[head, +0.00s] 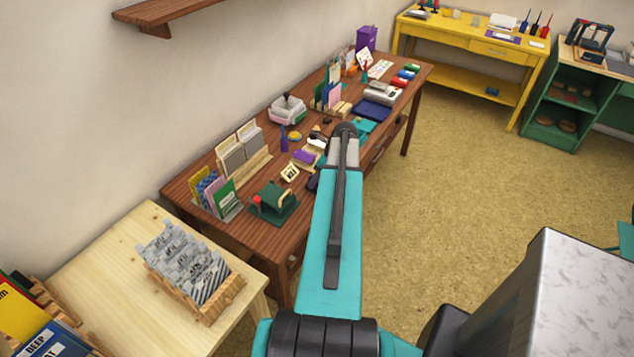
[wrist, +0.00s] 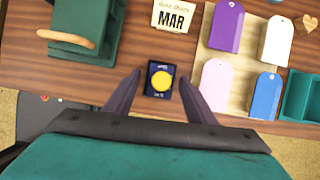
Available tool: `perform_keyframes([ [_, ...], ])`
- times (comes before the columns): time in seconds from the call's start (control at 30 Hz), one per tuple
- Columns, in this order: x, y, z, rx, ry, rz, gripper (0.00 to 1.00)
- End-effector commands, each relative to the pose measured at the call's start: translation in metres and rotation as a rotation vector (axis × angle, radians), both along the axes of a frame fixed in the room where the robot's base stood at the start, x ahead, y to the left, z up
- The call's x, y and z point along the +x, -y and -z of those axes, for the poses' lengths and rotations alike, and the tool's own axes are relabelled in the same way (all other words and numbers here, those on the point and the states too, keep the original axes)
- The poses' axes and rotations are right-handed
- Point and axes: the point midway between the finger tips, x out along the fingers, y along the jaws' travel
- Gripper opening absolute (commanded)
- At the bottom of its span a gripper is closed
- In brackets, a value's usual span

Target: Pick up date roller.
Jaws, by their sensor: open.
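No thing in view can be told for sure as the date roller. A small dark navy block with a yellow disc (wrist: 160,79) lies near the table's front edge in the wrist view. My gripper (wrist: 160,74) is open, with one dark finger on each side of this block and gaps between. It holds nothing. A cream block marked MAR (wrist: 174,16) lies just beyond the navy block; it also shows in the head view (head: 290,173). In the head view my arm covers much of the table's near edge, and the navy block cannot be made out.
A green device with a wooden handle (wrist: 85,35) is left of the fingers. Purple (wrist: 226,25), white (wrist: 277,40), pink (wrist: 215,84) and blue (wrist: 265,96) tags lie to the right. A teal tray (wrist: 299,97) is at far right. The brown table (head: 250,235) is crowded.

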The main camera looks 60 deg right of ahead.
Motion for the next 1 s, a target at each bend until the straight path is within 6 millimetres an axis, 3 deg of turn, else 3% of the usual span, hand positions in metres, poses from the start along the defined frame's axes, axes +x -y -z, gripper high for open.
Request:
perform_keyframes([
  [0.1, 0.0, 0.0, 0.0, 0.0, 0.0, 0.0, 0.47],
  [0.4, 0.0, 0.0, 0.0, 0.0, 0.0, -0.001, 0.0],
  [1.0, 0.001, 0.0, -0.012, -0.003, 0.001, -0.001, 0.0],
])
